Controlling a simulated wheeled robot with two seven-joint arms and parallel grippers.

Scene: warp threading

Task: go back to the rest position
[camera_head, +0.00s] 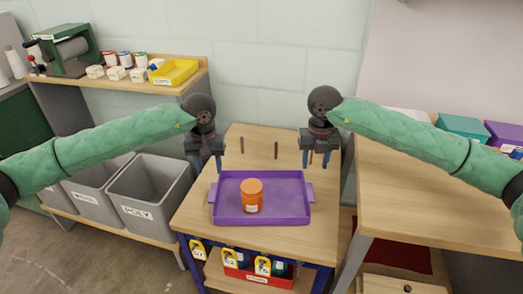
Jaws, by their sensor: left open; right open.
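My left gripper (207,164) hangs over the left rear part of the small wooden table, its blue fingers pointing down, apart and empty. My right gripper (316,161) hangs over the right rear part of the same table, also open and empty. Between and in front of them, a purple tray (289,208) with side handles lies on the table. An orange jar (252,196) with a light label stands upright in the tray, left of its middle. Neither gripper appears to touch the tray or jar.
The small table (200,228) has dark pegs (276,150) near its back. Grey bins (150,197) stand at left below a shelf with a yellow tray (174,73). A larger wooden table (400,205) stands at right. A red box (260,272) sits on the lower shelf.

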